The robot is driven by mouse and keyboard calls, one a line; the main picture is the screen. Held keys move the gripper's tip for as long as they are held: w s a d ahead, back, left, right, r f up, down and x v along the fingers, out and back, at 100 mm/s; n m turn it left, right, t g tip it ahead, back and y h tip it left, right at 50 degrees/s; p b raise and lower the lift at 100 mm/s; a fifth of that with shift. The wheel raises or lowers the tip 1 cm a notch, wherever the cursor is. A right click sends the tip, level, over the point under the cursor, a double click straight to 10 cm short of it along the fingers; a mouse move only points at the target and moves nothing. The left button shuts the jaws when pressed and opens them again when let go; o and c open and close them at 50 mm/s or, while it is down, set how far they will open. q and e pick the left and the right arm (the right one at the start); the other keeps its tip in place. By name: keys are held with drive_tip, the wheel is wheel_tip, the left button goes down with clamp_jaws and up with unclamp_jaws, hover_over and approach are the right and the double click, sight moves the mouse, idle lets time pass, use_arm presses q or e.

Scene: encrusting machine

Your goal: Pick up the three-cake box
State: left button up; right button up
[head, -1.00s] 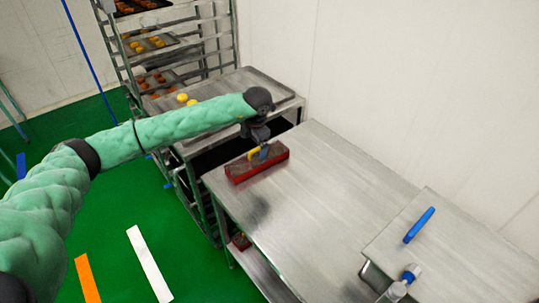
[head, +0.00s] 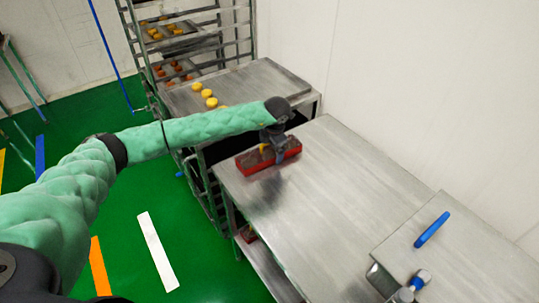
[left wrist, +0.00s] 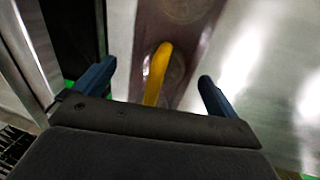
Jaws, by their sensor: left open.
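The three-cake box (head: 291,153), a long red box with a brownish top, lies on the steel table near its far left edge. My left gripper (head: 269,149) is right above the box's middle, pointing down, with its jaws open. In the left wrist view the box (left wrist: 203,30) runs up between the two blue fingers, with round shapes on its top. A curved yellow handle (left wrist: 157,72) stands between the open fingers. I cannot tell whether the fingers touch the box.
The steel table (head: 345,195) is clear to the right of the box. A blue tool (head: 432,230) lies on a raised steel surface at the right. Behind stand a tray with yellow cakes (head: 208,93) and a rack (head: 250,40) against the wall.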

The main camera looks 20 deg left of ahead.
use_arm(q)
drive_tip(key=shift+d, duration=0.1)
drive_tip(key=c, duration=1.1)
